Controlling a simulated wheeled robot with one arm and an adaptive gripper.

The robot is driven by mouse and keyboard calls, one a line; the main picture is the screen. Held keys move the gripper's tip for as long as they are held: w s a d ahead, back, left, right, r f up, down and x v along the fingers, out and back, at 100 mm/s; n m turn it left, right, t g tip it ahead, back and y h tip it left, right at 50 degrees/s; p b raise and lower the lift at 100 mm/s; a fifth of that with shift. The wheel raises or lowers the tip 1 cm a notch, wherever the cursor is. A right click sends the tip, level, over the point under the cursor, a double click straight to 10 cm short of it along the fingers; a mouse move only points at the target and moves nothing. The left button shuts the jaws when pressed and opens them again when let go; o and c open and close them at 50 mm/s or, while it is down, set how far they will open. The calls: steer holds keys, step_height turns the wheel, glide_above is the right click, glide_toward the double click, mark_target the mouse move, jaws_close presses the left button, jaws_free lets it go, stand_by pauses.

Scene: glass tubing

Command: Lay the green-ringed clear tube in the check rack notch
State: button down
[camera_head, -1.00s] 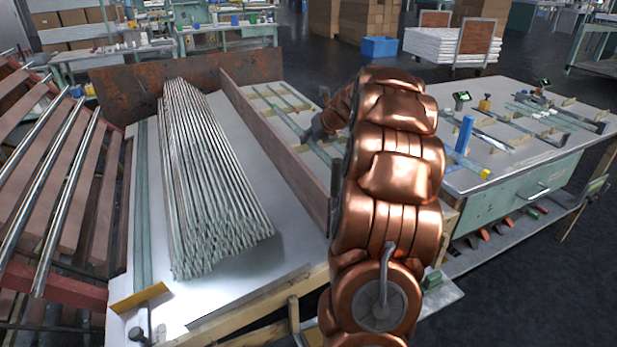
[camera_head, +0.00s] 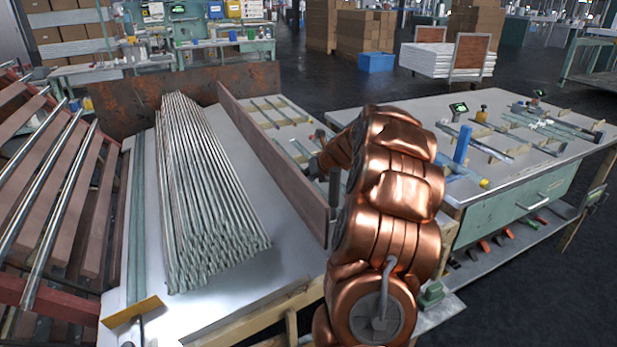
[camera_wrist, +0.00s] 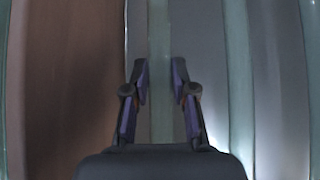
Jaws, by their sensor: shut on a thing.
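In the wrist view my gripper (camera_wrist: 160,72) has its two dark fingers on either side of a pale greenish clear tube (camera_wrist: 159,25), shut on it. The tube runs upright through the picture; no green ring can be made out on it. In the head view my gripper (camera_head: 317,168) is a dark shape at the end of my copper arm, low over the narrow bay right of the long brown divider; its fingers are too small and hidden to read. Notched wooden strips (camera_head: 497,125) stand on the right table; I cannot tell which is the check rack.
A large bundle of tubes (camera_head: 200,190) lies left of the brown divider (camera_head: 270,150). Other tubes lie in the bay and on the right table (camera_head: 400,117). A blue upright block (camera_head: 462,144) and a small green display (camera_head: 459,108) stand there. My arm hides the middle.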

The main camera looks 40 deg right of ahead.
steer(key=shift+f+p, duration=0.5)
steer(key=shift+f, duration=0.05)
steer(key=c, duration=0.9)
jaws_free()
steer(key=shift+c, duration=0.2)
steer(key=shift+r+b, duration=0.55)
steer(key=shift+b, duration=0.15)
steer(key=p+v, duration=0.2)
steer(key=v, duration=1)
